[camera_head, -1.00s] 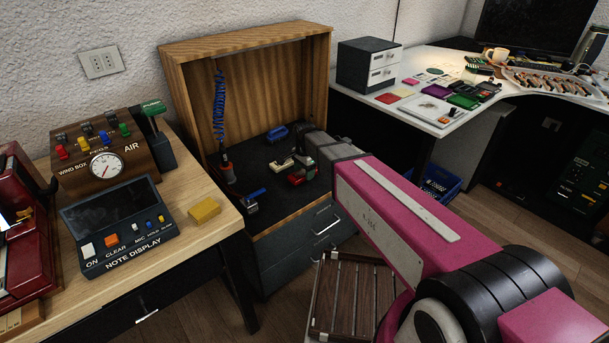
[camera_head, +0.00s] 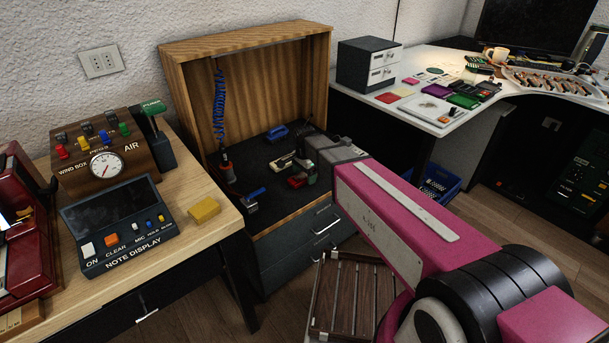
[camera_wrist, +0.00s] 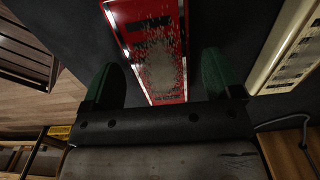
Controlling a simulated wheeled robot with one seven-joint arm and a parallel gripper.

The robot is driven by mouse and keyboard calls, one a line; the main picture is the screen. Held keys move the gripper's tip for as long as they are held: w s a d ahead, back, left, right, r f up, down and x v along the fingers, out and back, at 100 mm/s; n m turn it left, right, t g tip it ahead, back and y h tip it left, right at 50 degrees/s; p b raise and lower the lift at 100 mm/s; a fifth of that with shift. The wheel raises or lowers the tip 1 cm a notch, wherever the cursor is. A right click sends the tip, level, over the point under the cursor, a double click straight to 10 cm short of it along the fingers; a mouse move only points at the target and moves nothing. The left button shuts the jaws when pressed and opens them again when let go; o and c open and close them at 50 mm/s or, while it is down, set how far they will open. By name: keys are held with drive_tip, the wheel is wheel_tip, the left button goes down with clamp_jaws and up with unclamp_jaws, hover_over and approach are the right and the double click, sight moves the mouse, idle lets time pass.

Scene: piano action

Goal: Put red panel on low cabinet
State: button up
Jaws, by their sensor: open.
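The red panel (camera_wrist: 147,45) shows in the wrist view, with a worn pale patch and dark ends. It extends between and beyond my gripper's (camera_wrist: 160,68) two green-padded fingers, which are apart. I cannot tell whether they touch it. In the head view a small part of the red panel (camera_head: 297,181) shows over the low cabinet (camera_head: 322,222), beside my gripper (camera_head: 308,165). My arm and gripper hide part of the area. The cabinet has a black top, wooden sides and back, and grey drawers.
A cream device (camera_wrist: 288,45) is to the right in the wrist view. Blue-handled tools (camera_head: 277,132) lie on the cabinet top, and a blue coiled cord (camera_head: 220,100) hangs at its back. A slatted wooden stool (camera_head: 352,295) stands in front. Desks flank the cabinet.

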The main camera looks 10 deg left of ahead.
sight(305, 175)
wheel_tip(305, 175, up, 12)
drive_tip(key=s+d+f+n, duration=0.2)
drive_tip(key=s+d+f, duration=0.1)
drive_tip(key=d, duration=0.9)
drive_tip(key=s+d+f+n, duration=0.3)
drive_tip(key=s+d, duration=0.1)
drive_tip(key=d, duration=0.8)
drive_tip(key=s+d+f+n, duration=0.3)
drive_tip(key=s+d+f, duration=0.1)
drive_tip(key=d, duration=0.8)
